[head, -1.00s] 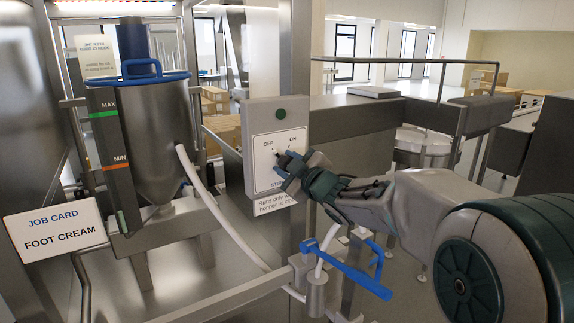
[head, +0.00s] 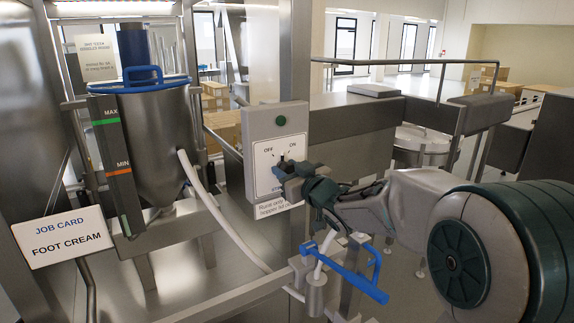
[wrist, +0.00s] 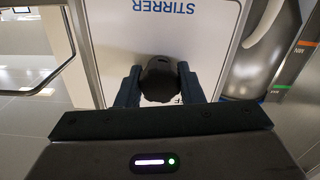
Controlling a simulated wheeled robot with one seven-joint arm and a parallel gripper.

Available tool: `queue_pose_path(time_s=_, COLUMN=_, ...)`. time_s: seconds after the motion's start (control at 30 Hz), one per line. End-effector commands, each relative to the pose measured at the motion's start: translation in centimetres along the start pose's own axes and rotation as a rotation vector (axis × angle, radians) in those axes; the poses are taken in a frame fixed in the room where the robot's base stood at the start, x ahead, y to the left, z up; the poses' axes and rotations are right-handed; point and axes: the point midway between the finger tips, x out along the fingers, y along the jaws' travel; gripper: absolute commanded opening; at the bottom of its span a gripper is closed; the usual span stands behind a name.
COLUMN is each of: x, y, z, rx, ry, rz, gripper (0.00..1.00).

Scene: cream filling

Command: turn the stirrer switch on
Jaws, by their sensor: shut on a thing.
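The stirrer switch is a black round knob (wrist: 158,78) on a white label plate marked STIRRER, with OFF at upper left and ON at upper right. The plate sits on a grey switch box (head: 257,128) with a green lamp or button (head: 281,120) above the labels. My gripper (head: 285,168) reaches in from the right and is shut on the knob; in the wrist view (wrist: 158,82) a finger lies on each side of it. The gripper hides most of the knob in the head view. Its pointer seems to stand between OFF and ON, about upright.
A steel hopper (head: 150,130) with a blue-rimmed lid (head: 140,84) stands at left, a MAX/MIN level gauge (head: 118,170) beside it. A job card (head: 62,237) reads FOOT CREAM. A blue handle (head: 350,270) sits below my gripper. A steel post (head: 298,60) rises behind the box.

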Motion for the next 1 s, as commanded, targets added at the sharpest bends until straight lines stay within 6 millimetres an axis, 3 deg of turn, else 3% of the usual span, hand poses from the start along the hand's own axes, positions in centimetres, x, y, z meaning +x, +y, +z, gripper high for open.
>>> queue_pose_path(time_s=0.5, x=-0.02, y=0.05, z=-0.02, rx=0.431, ry=-0.004, rz=0.001, gripper=0.11)
queue_pose_path(time_s=1.0, x=0.00, y=0.02, z=0.14, rx=0.589, ry=-0.003, rz=0.000, gripper=0.11)
